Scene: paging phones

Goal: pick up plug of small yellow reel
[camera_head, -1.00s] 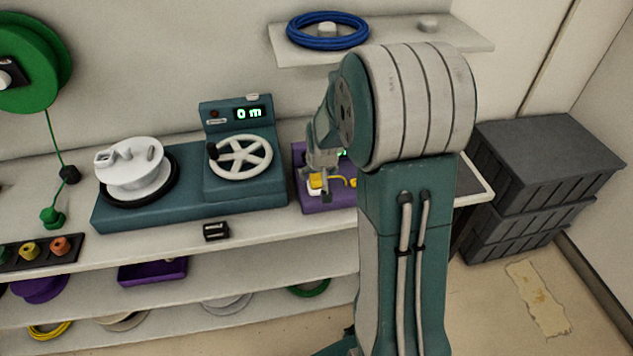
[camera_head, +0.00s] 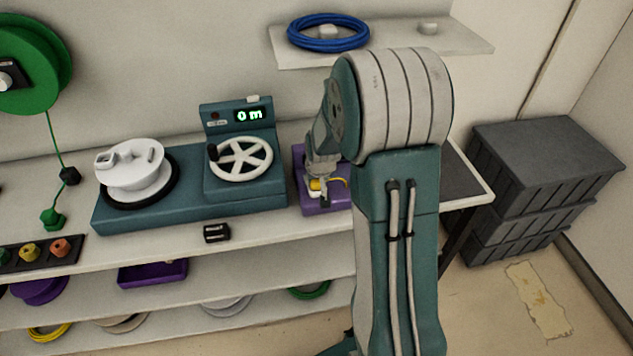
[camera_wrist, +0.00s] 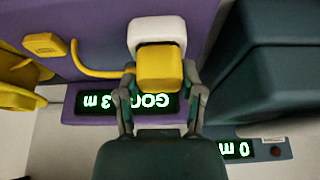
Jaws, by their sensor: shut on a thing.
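The yellow plug (camera_wrist: 160,68) sits between the two fingers of my gripper (camera_wrist: 160,85) in the wrist view, with a white block (camera_wrist: 157,32) right behind it. A yellow cable (camera_wrist: 95,72) runs from the plug to the left, towards a yellow reel (camera_wrist: 20,78) only partly in view. My gripper is shut on the plug. In the head view my gripper (camera_head: 321,190) is at the purple device (camera_head: 312,207), and the plug shows as a small yellow spot. My arm hides most of the reel there.
A teal winding machine (camera_head: 190,180) with a white reel and crank wheel stands to the left. A small black block (camera_head: 216,232) lies at the bench front. A shelf (camera_head: 400,48) with a blue coil (camera_head: 328,32) is above. Grey crates (camera_head: 545,180) stand right.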

